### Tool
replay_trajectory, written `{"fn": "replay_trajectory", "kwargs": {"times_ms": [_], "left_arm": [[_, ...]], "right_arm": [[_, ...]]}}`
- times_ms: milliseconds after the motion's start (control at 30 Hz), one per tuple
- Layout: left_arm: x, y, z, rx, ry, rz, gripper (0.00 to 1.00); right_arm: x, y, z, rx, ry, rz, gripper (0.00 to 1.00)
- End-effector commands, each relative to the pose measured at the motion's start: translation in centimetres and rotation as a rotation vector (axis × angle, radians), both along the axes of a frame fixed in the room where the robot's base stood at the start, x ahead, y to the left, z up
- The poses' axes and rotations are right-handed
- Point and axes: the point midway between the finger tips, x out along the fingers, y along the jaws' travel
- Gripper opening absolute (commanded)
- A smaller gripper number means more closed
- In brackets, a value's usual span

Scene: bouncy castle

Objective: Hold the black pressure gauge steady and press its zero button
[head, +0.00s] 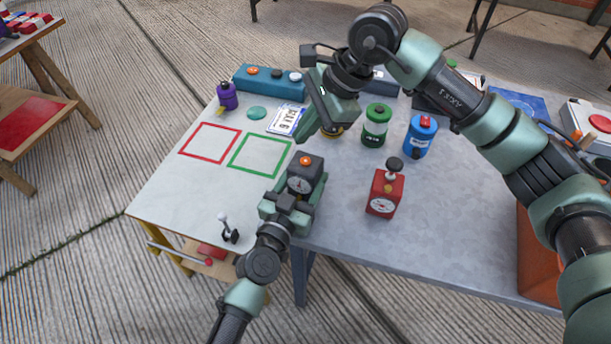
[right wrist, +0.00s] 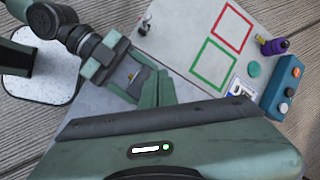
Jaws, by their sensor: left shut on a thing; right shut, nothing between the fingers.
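The black pressure gauge (head: 298,184) stands upright near the front edge of the table, its white dial facing the front. An orange button (head: 305,160) sits on its top. My left gripper (head: 303,190) is shut on the gauge, with a finger along each side. It also shows in the right wrist view (right wrist: 133,78), where the gauge is mostly hidden. My right gripper (head: 301,138) is shut and empty, its tips pointing down above and just behind the gauge. The tips look apart from the button.
A red gauge (head: 383,197) with a black knob stands to the right. Green (head: 375,130) and blue (head: 420,137) canisters stand behind it. Red (head: 210,127) and green (head: 232,160) outlined squares at the left are empty. A small lever (head: 230,235) is at the front left edge.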

Motion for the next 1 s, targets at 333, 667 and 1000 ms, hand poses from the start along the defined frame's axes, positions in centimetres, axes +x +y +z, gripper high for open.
{"fn": "replay_trajectory", "kwargs": {"times_ms": [333,667,1000], "left_arm": [[0.0,0.0,0.0,0.0,0.001,0.0,0.0],[0.0,0.0,0.0,0.0,0.001,0.0,0.0],[0.0,0.0,0.0,0.0,0.001,0.0,0.0]], "right_arm": [[-0.4,-0.8,3.5,0.237,-0.194,-0.272,0.0],[-0.4,-1.2,2.1,0.266,-0.214,-0.311,0.0],[-0.4,-1.2,-2.6,0.263,-0.215,-0.308,0.0]]}}
